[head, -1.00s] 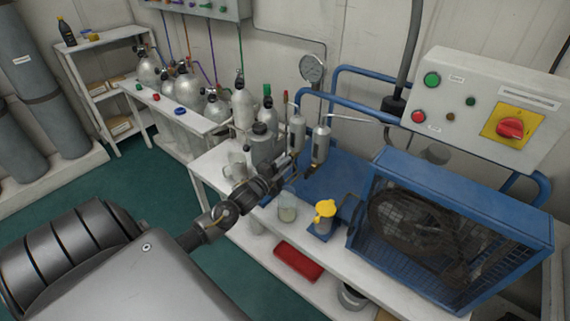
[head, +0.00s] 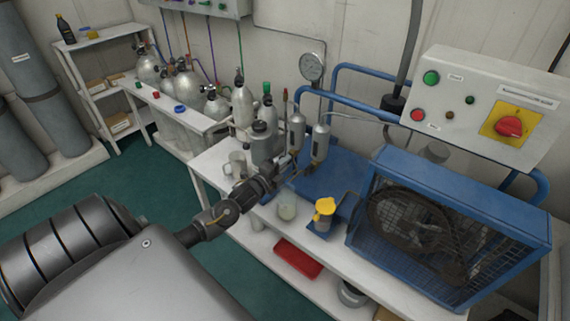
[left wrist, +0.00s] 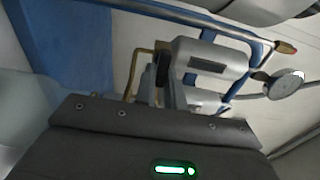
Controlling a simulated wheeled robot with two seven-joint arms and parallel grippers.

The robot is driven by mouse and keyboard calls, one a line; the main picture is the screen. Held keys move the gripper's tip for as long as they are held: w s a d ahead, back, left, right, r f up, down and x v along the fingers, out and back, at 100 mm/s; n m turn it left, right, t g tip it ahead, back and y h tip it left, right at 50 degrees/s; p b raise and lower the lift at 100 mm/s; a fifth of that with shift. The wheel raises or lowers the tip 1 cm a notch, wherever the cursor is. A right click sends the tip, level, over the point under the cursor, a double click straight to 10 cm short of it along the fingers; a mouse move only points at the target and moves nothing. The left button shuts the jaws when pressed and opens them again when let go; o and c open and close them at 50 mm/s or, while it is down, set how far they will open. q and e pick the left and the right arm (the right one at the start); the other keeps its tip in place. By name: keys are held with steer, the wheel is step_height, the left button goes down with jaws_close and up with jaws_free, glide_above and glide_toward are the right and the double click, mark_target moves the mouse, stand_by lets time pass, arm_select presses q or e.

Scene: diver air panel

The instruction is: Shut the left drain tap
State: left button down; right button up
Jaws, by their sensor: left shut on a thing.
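Two silver filter housings, the left one (head: 297,131) and the right one (head: 320,142), stand upright over the bench beside the blue pipe frame. My left gripper (head: 284,172) reaches in under the left housing. It is shut on a small part there, which looks like the left drain tap. The tap is mostly hidden behind the gripper in the head view. In the left wrist view, a labelled silver housing (left wrist: 208,62) lies just beyond my gripper (left wrist: 162,92), with a dark piece at the fingers. The tap's handle angle cannot be told. My right gripper is not in view.
A glass beaker (head: 287,207) stands on the bench just below my gripper. A yellow-topped container (head: 324,210) and the blue caged compressor (head: 450,225) are to its right. A grey bottle (head: 264,145) and a metal mug (head: 237,164) are close behind and left.

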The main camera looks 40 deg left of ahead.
arm_select(q)
steer(key=c, duration=1.5)
jaws_free()
steer(key=s, duration=1)
steer(key=shift+s+d, duration=0.15)
steer(key=shift+s, duration=0.25)
